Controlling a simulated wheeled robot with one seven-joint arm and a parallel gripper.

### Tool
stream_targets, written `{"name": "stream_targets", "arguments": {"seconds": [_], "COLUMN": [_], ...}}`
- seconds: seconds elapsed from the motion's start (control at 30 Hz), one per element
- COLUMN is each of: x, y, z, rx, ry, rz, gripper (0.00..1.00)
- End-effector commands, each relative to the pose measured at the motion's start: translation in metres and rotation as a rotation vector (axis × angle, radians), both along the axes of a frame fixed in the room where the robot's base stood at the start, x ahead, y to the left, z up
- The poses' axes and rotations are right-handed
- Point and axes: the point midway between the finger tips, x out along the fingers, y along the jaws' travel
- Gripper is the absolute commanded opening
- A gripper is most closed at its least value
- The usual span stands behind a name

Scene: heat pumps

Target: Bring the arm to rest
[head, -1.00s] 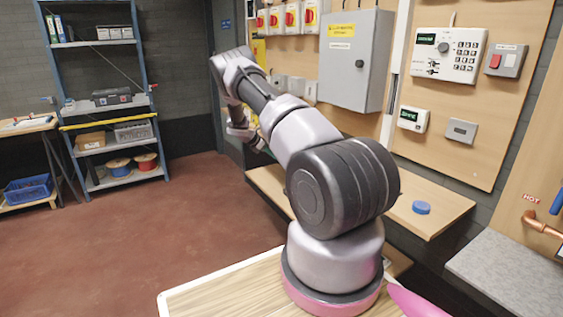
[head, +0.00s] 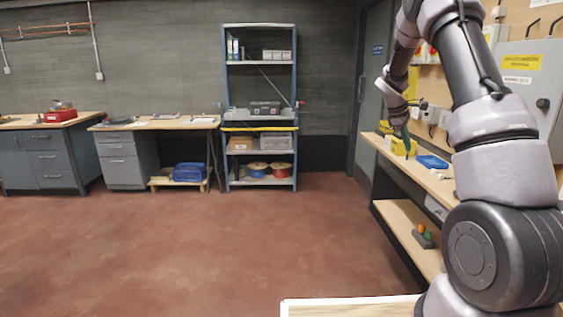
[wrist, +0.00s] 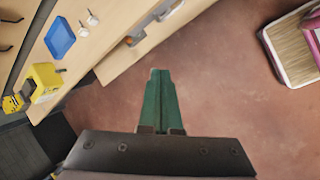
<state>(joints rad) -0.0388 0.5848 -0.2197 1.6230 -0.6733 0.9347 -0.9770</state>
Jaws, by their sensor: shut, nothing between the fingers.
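My arm rises at the right of the head view and bends over at the top, its hand hanging near the wall bench. My gripper (wrist: 159,72) shows in the wrist view with its green fingers together and nothing between them. It points down over the red-brown floor, beside the bench edge. In the head view the gripper (head: 408,150) looks small and dark green, in front of the bench, and its tips are hard to make out there.
The wooden bench (head: 388,148) along the right wall carries a yellow object (wrist: 44,80) and a blue tray (wrist: 60,38). A shelf rack (head: 261,64) and desks stand along the back wall. The middle floor (head: 200,240) is clear.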

Motion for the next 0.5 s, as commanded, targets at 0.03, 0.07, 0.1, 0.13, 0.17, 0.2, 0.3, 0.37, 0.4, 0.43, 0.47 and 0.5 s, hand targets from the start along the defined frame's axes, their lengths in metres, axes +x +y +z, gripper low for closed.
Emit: {"name": "stream_targets", "arguments": {"seconds": [0.03,0.07,0.1,0.13,0.17,0.2,0.3,0.37,0.4,0.43,0.47,0.5], "x": [-0.015,-0.024,-0.036,-0.045,-0.055,-0.069,-0.104,-0.127,-0.142,-0.154,-0.166,-0.182], "y": [0.01,0.016,0.024,0.031,0.037,0.046,0.068,0.08,0.089,0.096,0.102,0.11], "z": [0.026,0.037,0.053,0.064,0.074,0.088,0.12,0.136,0.146,0.153,0.16,0.168], "rx": [0.044,0.073,0.111,0.14,0.168,0.207,0.304,0.362,0.402,0.432,0.461,0.5], "ry": [-0.053,-0.081,-0.117,-0.144,-0.17,-0.204,-0.28,-0.322,-0.349,-0.367,-0.386,-0.409], "rz": [-0.053,-0.088,-0.134,-0.168,-0.201,-0.247,-0.355,-0.417,-0.459,-0.49,-0.52,-0.561], "gripper": [0.0,0.0,0.0,0.0,0.0,0.0,0.0,0.0,0.0,0.0,0.0,0.0]}}
